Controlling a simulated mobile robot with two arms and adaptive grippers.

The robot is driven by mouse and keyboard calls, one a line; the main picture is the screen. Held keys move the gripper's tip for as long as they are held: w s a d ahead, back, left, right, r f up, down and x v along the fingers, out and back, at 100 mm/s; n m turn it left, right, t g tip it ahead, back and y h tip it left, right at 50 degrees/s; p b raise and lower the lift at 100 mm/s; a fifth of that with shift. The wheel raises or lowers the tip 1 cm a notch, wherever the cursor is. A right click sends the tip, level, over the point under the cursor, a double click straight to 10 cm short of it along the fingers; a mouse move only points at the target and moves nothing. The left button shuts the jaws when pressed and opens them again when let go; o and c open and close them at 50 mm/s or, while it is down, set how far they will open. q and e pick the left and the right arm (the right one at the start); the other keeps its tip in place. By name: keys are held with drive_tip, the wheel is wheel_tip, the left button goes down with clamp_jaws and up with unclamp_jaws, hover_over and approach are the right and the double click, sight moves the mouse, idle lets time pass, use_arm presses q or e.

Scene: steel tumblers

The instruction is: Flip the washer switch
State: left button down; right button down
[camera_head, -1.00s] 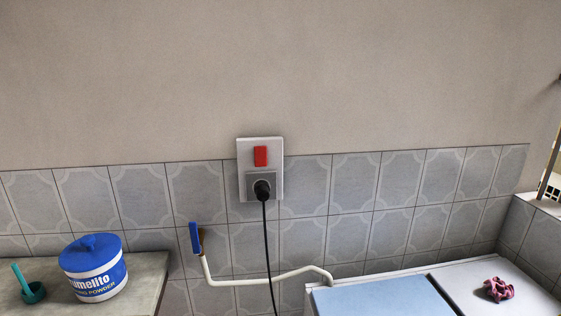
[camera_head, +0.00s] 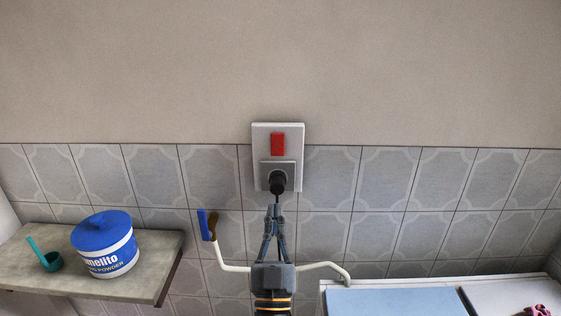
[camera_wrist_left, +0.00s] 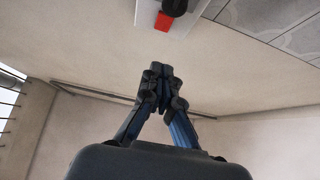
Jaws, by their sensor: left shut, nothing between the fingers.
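The red washer switch (camera_head: 278,145) sits in the upper part of a white wall plate (camera_head: 293,128). A black plug (camera_head: 278,181) is in the socket below it. My left gripper (camera_head: 275,209) is shut and empty, in front of the wall, just below the plug in the head view. It hides most of the plug's cord. In the left wrist view the shut fingertips (camera_wrist_left: 160,71) point toward the plate, and the red switch (camera_wrist_left: 163,21) shows beyond them at the top, apart from them. My right gripper is not in view.
A stone shelf (camera_head: 150,287) at left holds a blue-lidded powder tub (camera_head: 105,245) and a green scoop (camera_head: 50,261). A blue-handled tap (camera_head: 203,224) and pale hose (camera_head: 232,267) run low on the wall. The washer top (camera_head: 395,302) is at lower right.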

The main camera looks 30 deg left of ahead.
sight(278, 146)
use_arm(q)
drive_tip(key=p+x, duration=0.1)
drive_tip(key=x, duration=0.3)
drive_tip(key=w+f+p+x, duration=0.1)
drive_tip(key=x, duration=0.3)
drive_tip(key=p+x, duration=0.2)
drive_tip(key=x, duration=0.2)
drive_tip(key=shift+w+a+f, duration=0.2)
drive_tip(key=shift+w+f, duration=0.05)
drive_tip(key=shift+f, duration=0.05)
drive_tip(key=shift+w+a+f, duration=0.15)
drive_tip(key=shift+w+a, duration=0.15)
drive_tip(key=shift+w, duration=0.15)
